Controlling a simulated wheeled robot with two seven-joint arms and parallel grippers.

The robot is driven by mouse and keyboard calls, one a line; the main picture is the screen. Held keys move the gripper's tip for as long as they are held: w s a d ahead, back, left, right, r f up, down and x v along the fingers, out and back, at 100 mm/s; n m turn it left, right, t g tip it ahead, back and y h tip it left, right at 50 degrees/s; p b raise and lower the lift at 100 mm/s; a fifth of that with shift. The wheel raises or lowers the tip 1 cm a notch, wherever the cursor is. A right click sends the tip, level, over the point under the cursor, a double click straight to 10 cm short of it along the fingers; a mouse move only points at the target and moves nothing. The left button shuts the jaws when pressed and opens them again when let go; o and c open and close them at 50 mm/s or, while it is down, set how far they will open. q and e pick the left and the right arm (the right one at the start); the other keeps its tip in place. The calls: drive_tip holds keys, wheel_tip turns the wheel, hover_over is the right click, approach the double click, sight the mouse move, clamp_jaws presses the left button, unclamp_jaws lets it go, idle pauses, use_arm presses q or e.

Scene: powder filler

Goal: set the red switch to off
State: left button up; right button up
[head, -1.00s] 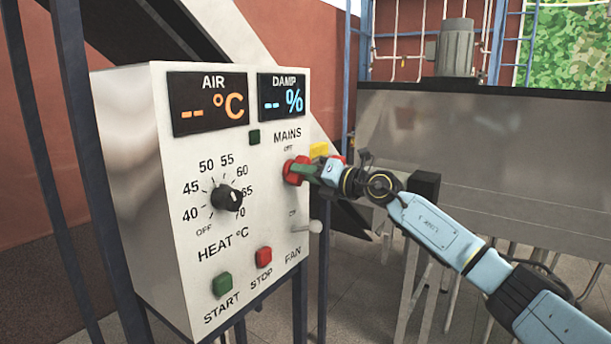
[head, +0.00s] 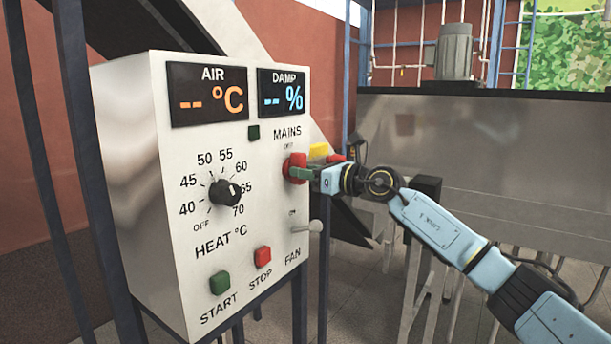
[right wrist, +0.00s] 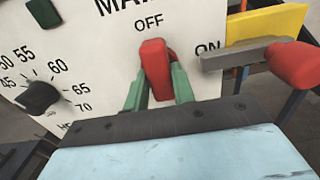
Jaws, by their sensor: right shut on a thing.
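The red switch (head: 297,164) is the red mains handle on the front of the white control panel (head: 165,200). In the right wrist view the red switch (right wrist: 157,68) stands nearly upright, its top just below the word OFF; the word ON is to its right. My right gripper (head: 302,173) is shut on it, with green fingers on either side of the handle. The fingers also show in the right wrist view (right wrist: 158,90). The switch's lower end is hidden by my gripper. My left gripper is not in view.
A red-ended lever (right wrist: 293,65) on a grey bar, with a yellow plate (right wrist: 270,22) behind, sticks out close to the right of my right gripper. The heat knob (head: 225,192), fan toggle (head: 312,226), green start button (head: 220,283) and red stop button (head: 262,257) share the panel.

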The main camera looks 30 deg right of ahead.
idle(0.5)
drive_tip(key=o, duration=1)
drive_tip(key=b+v, duration=0.6)
drive_tip(key=v, duration=0.7)
drive_tip(key=shift+s+d+b, duration=0.1)
drive_tip(key=shift+s+b, duration=0.1)
drive_tip(key=shift+b, duration=0.2)
